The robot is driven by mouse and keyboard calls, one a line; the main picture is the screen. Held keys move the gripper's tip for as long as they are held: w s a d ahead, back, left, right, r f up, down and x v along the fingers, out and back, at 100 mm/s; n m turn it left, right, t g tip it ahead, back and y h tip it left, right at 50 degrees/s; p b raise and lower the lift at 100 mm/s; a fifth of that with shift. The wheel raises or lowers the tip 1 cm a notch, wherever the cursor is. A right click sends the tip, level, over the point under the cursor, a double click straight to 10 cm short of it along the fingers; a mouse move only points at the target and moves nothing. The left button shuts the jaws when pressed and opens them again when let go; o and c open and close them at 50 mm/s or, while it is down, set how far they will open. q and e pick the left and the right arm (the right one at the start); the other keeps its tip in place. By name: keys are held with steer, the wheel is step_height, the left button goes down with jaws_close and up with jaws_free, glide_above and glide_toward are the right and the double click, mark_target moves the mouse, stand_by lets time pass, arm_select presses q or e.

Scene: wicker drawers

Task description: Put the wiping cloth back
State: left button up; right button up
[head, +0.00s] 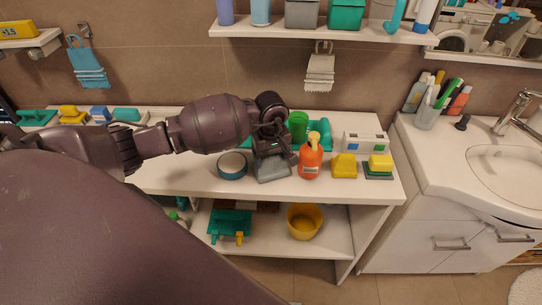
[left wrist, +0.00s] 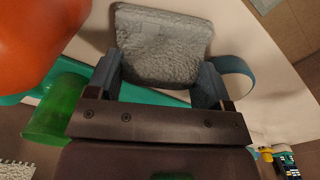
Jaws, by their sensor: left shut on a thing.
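A grey cloth-like piece (head: 272,171) is on the white shelf top, between the blue-rimmed round tin and the orange pump bottle. My left gripper (head: 272,152) points down at it from above and is shut on its near end. In the left wrist view the grey cloth (left wrist: 165,48) lies between the two fingers (left wrist: 158,82), with its rough face showing. Whether it is lifted off the surface is hard to tell. My right gripper is not in view.
The orange bottle (head: 311,160) stands close right, the round tin (head: 232,166) close left, and a green cup (head: 298,125) behind. Yellow items (head: 344,166) are farther right. A beige cloth (head: 320,72) and a blue cloth (head: 88,66) hang on wall hooks.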

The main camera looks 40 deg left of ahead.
mark_target(271, 156)
arm_select(q)
steer(key=shift+f, duration=0.15)
steer(key=o, duration=0.9)
steer(key=shift+r, duration=0.5)
steer(key=shift+r+b, duration=0.5)
steer(key=shift+r, duration=5.2)
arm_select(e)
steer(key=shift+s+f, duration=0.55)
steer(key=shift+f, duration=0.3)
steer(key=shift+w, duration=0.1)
